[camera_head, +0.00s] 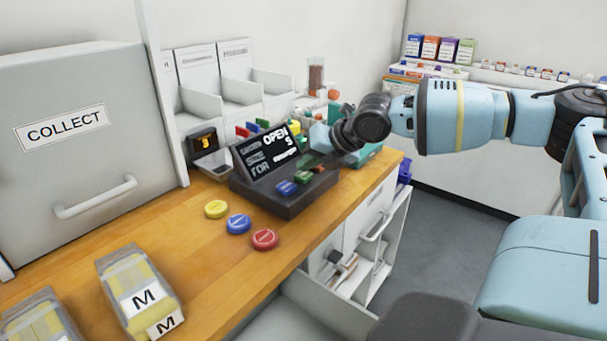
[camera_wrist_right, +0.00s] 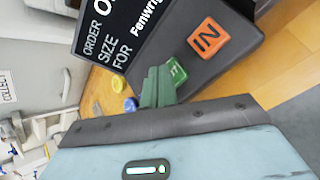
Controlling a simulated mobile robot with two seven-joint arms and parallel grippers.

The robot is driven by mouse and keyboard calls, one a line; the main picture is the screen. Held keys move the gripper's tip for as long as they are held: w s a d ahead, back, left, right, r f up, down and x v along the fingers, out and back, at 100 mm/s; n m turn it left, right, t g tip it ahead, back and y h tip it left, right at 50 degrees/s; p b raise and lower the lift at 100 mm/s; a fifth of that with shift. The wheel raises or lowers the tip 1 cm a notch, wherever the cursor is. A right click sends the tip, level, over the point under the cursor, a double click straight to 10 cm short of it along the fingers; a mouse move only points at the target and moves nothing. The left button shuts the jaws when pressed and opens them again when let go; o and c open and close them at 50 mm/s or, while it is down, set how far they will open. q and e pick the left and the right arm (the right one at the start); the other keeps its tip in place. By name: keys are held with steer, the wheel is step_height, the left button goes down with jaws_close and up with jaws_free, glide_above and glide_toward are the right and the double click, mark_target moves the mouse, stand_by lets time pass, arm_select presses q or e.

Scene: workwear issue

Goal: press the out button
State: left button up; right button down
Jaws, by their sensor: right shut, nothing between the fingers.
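A dark console (camera_head: 290,207) stands on the wooden counter with a tilted screen (camera_head: 268,155) reading "OPEN". It bears a blue button (camera_head: 287,188), a green button (camera_head: 303,177) and an orange button marked "IN" (camera_wrist_right: 208,38). No button legibly reads "OUT"; the green button's label (camera_wrist_right: 176,71) is too small and partly covered. My right gripper (camera_head: 322,157) is over the console's right part. In the wrist view its shut, empty fingers (camera_wrist_right: 158,87) appear right beside the green button; I cannot tell whether they touch it. My left gripper is not in view.
Yellow (camera_head: 216,209), blue (camera_head: 238,224) and red (camera_head: 264,239) discs lie in front of the console. Packs marked "M" (camera_head: 140,292) lie nearer. A grey "COLLECT" cabinet (camera_head: 95,135) stands left, white bins (camera_head: 235,105) behind. An open drawer (camera_head: 330,305) juts out below the counter.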

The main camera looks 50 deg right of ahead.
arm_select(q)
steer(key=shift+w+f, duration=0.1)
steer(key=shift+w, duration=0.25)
arm_select(e)
steer(key=shift+f, duration=0.3)
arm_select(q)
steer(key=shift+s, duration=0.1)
arm_select(e)
steer(key=shift+f, duration=0.25)
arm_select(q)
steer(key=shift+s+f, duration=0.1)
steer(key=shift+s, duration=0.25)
arm_select(e)
steer(key=shift+r, duration=0.1)
steer(key=shift+r+p, duration=0.45)
steer(key=shift+r, duration=0.35)
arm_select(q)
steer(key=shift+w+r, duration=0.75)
arm_select(e)
steer(key=shift+r, duration=0.1)
